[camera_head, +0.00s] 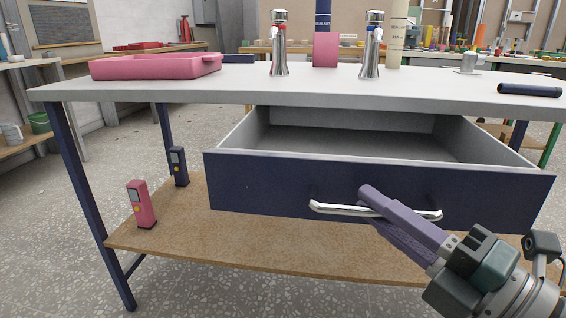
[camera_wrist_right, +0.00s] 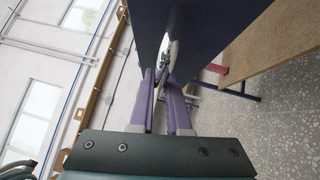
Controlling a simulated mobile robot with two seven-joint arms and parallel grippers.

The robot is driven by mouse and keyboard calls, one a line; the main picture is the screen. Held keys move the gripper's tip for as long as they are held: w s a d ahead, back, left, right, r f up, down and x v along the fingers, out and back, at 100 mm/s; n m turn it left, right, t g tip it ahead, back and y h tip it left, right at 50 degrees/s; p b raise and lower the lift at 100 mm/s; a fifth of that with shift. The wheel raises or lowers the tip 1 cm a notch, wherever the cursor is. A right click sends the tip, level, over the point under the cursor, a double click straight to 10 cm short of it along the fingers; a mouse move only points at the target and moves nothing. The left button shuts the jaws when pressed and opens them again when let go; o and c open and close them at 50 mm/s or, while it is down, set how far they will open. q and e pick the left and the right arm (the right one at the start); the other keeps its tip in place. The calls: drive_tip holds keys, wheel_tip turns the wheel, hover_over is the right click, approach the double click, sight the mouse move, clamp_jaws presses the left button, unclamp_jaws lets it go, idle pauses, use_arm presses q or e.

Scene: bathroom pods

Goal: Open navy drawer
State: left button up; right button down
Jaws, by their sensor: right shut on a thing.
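The navy drawer (camera_head: 270,186) sits under the white tabletop and stands well out from it, its empty grey inside (camera_head: 350,143) showing. A silver bar handle (camera_head: 330,208) runs across its front. My right gripper (camera_head: 370,200) has its purple fingers at the middle of this handle, shut on it. In the right wrist view the purple fingers (camera_wrist_right: 165,103) reach to the handle (camera_wrist_right: 172,50) beside the navy front (camera_wrist_right: 205,28). My left gripper is not in view.
The white tabletop (camera_head: 180,92) holds a pink tray (camera_head: 155,67), two chrome taps (camera_head: 279,45) and a dark blue cylinder (camera_head: 529,90). A wooden lower shelf (camera_head: 170,248) below the drawer carries a pink device (camera_head: 141,205) and a navy one (camera_head: 179,166).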

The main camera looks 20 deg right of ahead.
drive_tip(key=shift+s+a, duration=0.65)
drive_tip(key=shift+s, duration=0.35)
drive_tip(key=c, duration=0.9)
unclamp_jaws()
drive_tip(key=p+v, duration=0.1)
drive_tip(key=v, duration=0.9)
